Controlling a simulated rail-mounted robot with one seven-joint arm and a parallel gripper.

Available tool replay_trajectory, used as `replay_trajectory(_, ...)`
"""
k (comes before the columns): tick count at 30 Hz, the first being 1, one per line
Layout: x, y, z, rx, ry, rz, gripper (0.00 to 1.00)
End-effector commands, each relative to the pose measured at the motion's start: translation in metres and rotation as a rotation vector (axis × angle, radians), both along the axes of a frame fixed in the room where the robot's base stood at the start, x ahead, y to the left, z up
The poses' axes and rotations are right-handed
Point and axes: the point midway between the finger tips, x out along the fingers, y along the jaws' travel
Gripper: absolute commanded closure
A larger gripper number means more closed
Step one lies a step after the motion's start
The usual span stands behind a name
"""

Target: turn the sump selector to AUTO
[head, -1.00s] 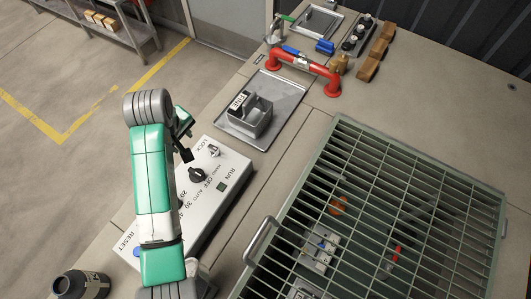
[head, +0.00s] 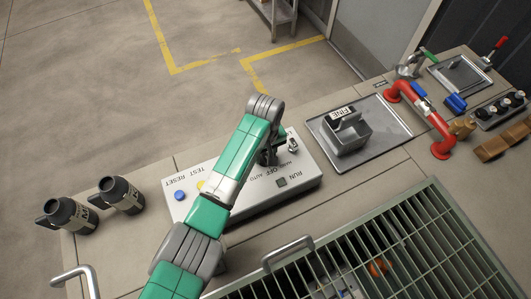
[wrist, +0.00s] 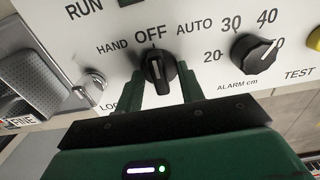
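The sump selector (wrist: 158,68) is a black knob on a light grey panel (head: 245,207). In the wrist view its pointer stands at OFF, between HAND on the left and AUTO on the right. My gripper (wrist: 162,88) is open, with one green finger on each side of the knob. A gap shows on the right side; I cannot tell whether the left finger touches. In the head view my gripper (head: 268,153) is down at the panel and hides the selector. The AUTO label shows just beside it.
The ALARM cm knob (wrist: 254,54) is right of the selector, and a metal lock switch (wrist: 88,85) is left. A tray (head: 385,125) with a grey bin stands beside the panel. A green grate (head: 430,235) with a handle lies in front. Two dark canisters (head: 120,195) stand at left.

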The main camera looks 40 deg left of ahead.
Motion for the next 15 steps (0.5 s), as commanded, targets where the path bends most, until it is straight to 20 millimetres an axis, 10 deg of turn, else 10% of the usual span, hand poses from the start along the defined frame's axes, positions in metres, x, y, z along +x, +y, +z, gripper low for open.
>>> replay_trajectory(3,0.0000,0.0000,0.0004,0.000,0.000,0.000,0.62)
replay_trajectory(9,0.0000,0.0000,0.0005,0.000,0.000,0.000,1.00)
replay_trajectory(15,0.0000,-0.0001,0.0010,0.000,0.000,-0.006,1.00)
